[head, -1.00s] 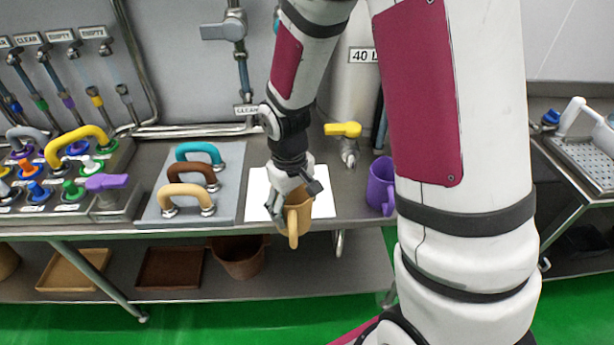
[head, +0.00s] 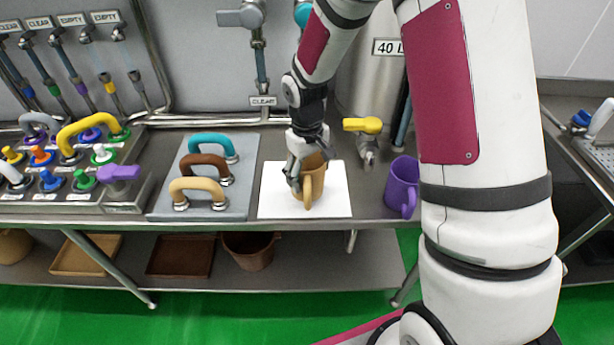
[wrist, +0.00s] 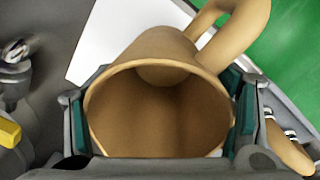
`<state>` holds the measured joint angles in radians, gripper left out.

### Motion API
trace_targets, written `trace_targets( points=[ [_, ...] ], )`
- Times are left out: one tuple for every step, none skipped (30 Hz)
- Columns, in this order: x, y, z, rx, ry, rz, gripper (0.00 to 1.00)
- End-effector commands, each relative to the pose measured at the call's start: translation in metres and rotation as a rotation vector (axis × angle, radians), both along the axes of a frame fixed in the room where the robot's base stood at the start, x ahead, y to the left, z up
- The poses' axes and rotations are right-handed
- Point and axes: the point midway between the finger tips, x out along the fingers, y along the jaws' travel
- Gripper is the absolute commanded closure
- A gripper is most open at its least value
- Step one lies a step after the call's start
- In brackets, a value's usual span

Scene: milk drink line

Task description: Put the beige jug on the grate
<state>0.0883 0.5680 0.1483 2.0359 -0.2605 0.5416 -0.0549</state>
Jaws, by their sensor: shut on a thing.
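The beige jug (head: 315,183) is upright over the white sheet on the counter, its handle toward the front. I cannot tell for sure whether its base touches the sheet. My gripper (head: 307,172) is shut on the jug, with one finger on each side of its body. In the wrist view my gripper (wrist: 160,118) clasps the jug (wrist: 160,90) around its wide open mouth, and the inside looks empty. A perforated metal grate (head: 601,152) shows at the far right edge, on a separate stand, partly cut off.
The white sheet (head: 335,203) lies between a grey board (head: 165,205) with several arched handles and a purple jug (head: 402,185). A yellow-handled tap (head: 363,125) stands behind. A valve panel (head: 125,198) is at left. Shelf below holds trays.

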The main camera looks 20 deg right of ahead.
Motion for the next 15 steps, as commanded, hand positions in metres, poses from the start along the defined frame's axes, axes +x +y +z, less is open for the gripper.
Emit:
trace_targets(
  points=[
    [0.005,0.000,-0.001,0.000,0.000,0.000,0.68],
    [0.008,0.000,0.000,0.000,-0.001,0.000,0.68],
    [0.010,0.000,-0.001,0.000,0.000,0.000,0.68],
    [0.011,0.001,-0.001,0.000,0.000,0.000,0.68],
    [0.013,0.001,-0.001,0.000,0.000,0.000,0.68],
    [0.017,0.001,-0.002,0.000,0.000,0.000,0.68],
    [0.020,0.001,-0.002,0.000,0.000,0.000,0.68],
    [0.020,0.001,-0.005,0.000,0.003,0.000,0.68],
    [0.018,0.001,-0.013,0.000,0.005,0.001,0.68],
    [0.018,0.001,-0.017,-0.001,0.005,0.002,0.68],
    [0.018,0.001,-0.022,-0.001,0.005,0.002,0.68],
    [0.018,0.001,-0.026,-0.001,0.003,0.002,0.68],
    [0.019,0.001,-0.029,-0.001,0.003,0.001,0.68],
    [0.019,0.001,-0.032,-0.001,0.003,0.000,0.68],
    [0.019,0.001,-0.035,-0.001,0.002,0.000,0.68]
  ],
)
